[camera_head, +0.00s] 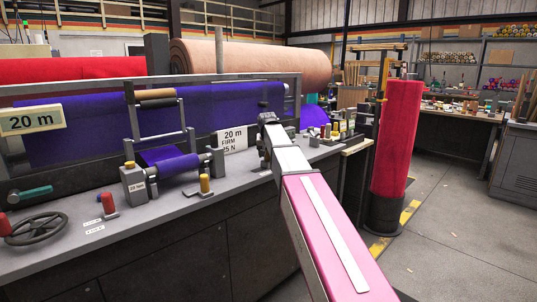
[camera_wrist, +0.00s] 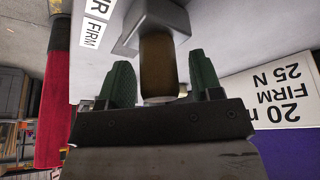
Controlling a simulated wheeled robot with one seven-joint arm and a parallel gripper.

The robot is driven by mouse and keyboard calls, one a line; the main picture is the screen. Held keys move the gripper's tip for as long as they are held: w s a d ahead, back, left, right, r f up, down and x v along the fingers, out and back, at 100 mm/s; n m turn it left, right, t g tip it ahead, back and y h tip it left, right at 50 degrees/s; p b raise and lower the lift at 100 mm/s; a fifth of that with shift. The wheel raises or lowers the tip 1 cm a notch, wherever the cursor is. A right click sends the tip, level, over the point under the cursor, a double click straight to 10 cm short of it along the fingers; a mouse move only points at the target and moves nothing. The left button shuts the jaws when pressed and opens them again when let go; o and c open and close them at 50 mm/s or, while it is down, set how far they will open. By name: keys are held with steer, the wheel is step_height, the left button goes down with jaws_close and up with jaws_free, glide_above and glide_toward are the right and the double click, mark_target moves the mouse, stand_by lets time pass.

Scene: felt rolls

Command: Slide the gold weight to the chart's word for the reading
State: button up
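In the wrist view a brown-gold cylinder (camera_wrist: 157,66), likely the gold weight, joins a grey block (camera_wrist: 154,24). My gripper (camera_wrist: 163,82) is open, with one green finger on each side of the cylinder and a visible gap at the right finger. A white label reading FIRM (camera_wrist: 90,32), with a partly cut-off R, lies on the pale surface to the left. A sign reads 20 m FIRM 25 N (camera_wrist: 283,95); it also stands behind my gripper (camera_head: 264,150) in the head view (camera_head: 233,138). There my arm hides the cylinder.
A red roll (camera_head: 397,138) stands upright to the right. The floor at right is mostly clear.

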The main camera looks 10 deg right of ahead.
steer(key=v, duration=1)
steer(key=shift+r, duration=0.35)
steer(key=shift+s, duration=0.15)
